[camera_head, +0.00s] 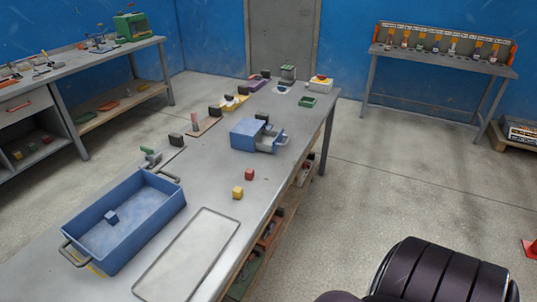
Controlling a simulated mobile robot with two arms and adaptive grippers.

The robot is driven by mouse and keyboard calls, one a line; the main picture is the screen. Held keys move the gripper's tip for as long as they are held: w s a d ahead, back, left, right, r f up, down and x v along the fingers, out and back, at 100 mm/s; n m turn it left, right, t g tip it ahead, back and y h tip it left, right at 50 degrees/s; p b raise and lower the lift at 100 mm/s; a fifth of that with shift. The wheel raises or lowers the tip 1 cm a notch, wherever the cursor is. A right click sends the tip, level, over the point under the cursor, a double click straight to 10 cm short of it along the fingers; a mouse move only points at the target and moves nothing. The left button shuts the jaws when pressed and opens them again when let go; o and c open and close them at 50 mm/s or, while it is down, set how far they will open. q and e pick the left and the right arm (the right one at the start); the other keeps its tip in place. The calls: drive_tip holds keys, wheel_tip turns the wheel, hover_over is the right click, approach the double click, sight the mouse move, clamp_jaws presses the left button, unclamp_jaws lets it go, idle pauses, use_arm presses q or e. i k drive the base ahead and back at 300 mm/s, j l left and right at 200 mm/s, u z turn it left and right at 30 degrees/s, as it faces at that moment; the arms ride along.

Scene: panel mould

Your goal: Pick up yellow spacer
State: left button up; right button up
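The yellow spacer (237,192) is a small yellow cube. It lies by itself on the grey worktable (200,185), near the table's right edge and just beyond the flat pale panel mould (190,255). A similar red cube (250,174) lies a little behind it, apart from it. Neither of my grippers is in view, so their state does not show.
A blue tray (165,212) holding a small blue block (111,217) stands left of the mould. A blue drawer box (245,135) with its drawer pulled out stands behind the cubes. The tabletop around the yellow spacer is clear.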

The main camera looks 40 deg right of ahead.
sight(237, 192)
drive_tip(key=z, duration=1.15)
